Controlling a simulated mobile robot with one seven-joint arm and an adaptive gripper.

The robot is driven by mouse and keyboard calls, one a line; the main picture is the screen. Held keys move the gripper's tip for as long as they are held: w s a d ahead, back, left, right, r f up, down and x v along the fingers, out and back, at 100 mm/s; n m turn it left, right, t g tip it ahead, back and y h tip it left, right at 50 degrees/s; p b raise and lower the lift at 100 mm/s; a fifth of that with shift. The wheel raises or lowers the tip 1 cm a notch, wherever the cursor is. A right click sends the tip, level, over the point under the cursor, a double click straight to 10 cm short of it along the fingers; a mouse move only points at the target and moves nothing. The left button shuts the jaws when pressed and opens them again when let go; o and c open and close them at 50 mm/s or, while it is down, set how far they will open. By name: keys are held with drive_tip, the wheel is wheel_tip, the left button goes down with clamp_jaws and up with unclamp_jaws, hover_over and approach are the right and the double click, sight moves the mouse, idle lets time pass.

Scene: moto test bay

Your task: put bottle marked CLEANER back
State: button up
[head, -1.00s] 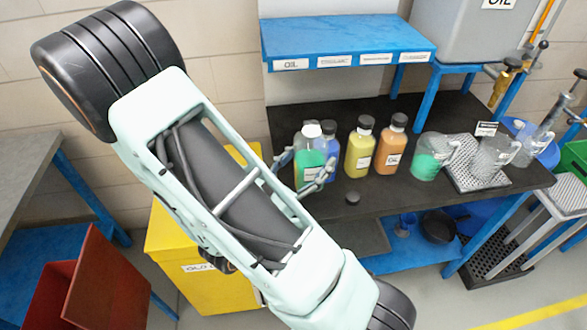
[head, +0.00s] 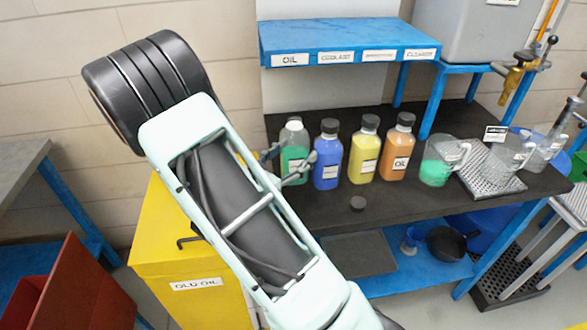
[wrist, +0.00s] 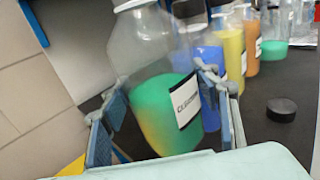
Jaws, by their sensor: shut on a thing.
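The bottle marked CLEANER (head: 294,138) is clear with green liquid and has no black cap on. Its label and body also show close up in the wrist view (wrist: 150,90). My gripper (head: 291,166) is shut on it, one finger on each side, and it shows in the wrist view (wrist: 163,112). The bottle is near upright at the left end of the bottle row, left of the blue bottle (head: 328,158). I cannot tell whether its base touches the black bench (head: 420,208). A black cap (head: 357,203) lies on the bench in front of the row.
A yellow bottle (head: 364,150) and an orange bottle (head: 397,150) stand right of the blue one. A jug with green liquid (head: 437,168) and a perforated tray (head: 490,181) are farther right. A blue labelled shelf (head: 350,40) overhangs behind. A yellow bin (head: 180,255) stands left.

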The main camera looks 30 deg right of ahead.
sight(293, 163)
drive_tip(key=f+b, duration=0.1)
drive_tip(key=w+f+b, duration=0.1)
drive_tip(key=f, duration=0.1)
drive_tip(key=shift+d+f+b, duration=0.1)
drive_tip(key=shift+f+b, duration=0.05)
drive_tip(key=shift+b, duration=0.2)
drive_tip(key=shift+f, duration=0.3)
drive_tip(key=shift+s, duration=0.1)
drive_tip(key=shift+f+b, duration=0.15)
drive_tip(key=shift+b, duration=0.2)
drive_tip(key=o, duration=1.7)
drive_tip(key=shift+r, duration=0.2)
drive_tip(key=v, duration=1.2)
